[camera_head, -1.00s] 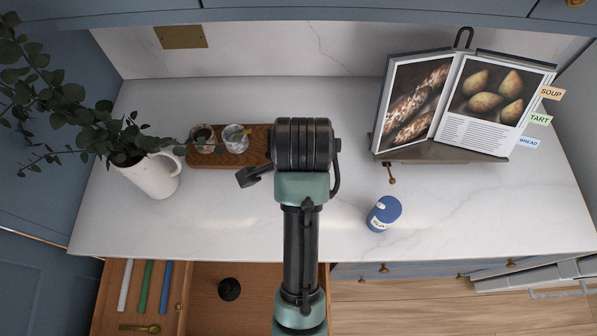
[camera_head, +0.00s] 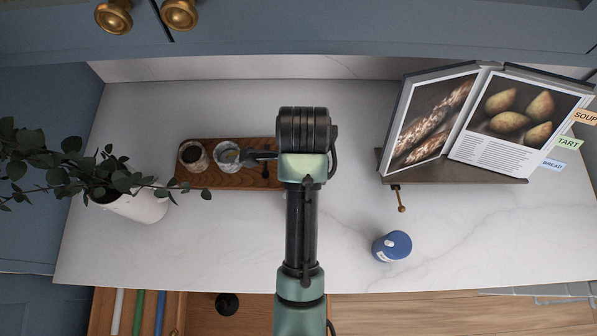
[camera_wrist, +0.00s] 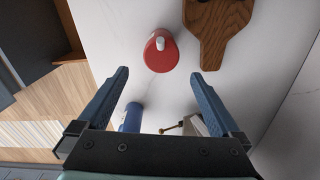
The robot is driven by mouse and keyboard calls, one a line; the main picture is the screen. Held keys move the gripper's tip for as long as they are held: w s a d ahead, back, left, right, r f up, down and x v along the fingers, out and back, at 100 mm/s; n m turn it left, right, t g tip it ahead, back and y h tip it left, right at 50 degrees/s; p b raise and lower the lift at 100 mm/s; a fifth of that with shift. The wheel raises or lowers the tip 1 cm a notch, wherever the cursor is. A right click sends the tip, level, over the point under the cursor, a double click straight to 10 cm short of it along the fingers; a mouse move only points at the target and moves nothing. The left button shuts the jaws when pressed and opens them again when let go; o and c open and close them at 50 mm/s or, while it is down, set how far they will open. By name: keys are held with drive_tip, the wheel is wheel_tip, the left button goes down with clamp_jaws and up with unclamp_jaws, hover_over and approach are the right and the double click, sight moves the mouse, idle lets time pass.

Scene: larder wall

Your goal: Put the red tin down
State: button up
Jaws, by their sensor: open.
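The red tin (camera_wrist: 161,54) stands on the pale marble counter in the wrist view, with a small white mark on its top. It lies just beyond the fingertips, roughly centred between them, and no finger is seen touching it. My gripper (camera_wrist: 160,76) is open, one finger on each side, with nothing between them. In the head view my arm hides the red tin, and most of the gripper is hidden too.
A wooden board (camera_head: 235,178) with two glass jars lies left of my arm; its handle (camera_wrist: 212,48) is near the tin. A blue tin (camera_head: 392,246) and a cookbook on a stand (camera_head: 470,172) are to the right. A plant in a white jug (camera_head: 140,205) stands left.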

wheel_tip(320, 180, down, 6)
drive_tip(key=shift+f, duration=0.2)
drive_tip(key=shift+w+a+f+p, duration=0.15)
drive_tip(key=shift+f+p, duration=0.75)
drive_tip(key=shift+f, duration=1.65)
clamp_jaws()
drive_tip(key=shift+r, duration=0.15)
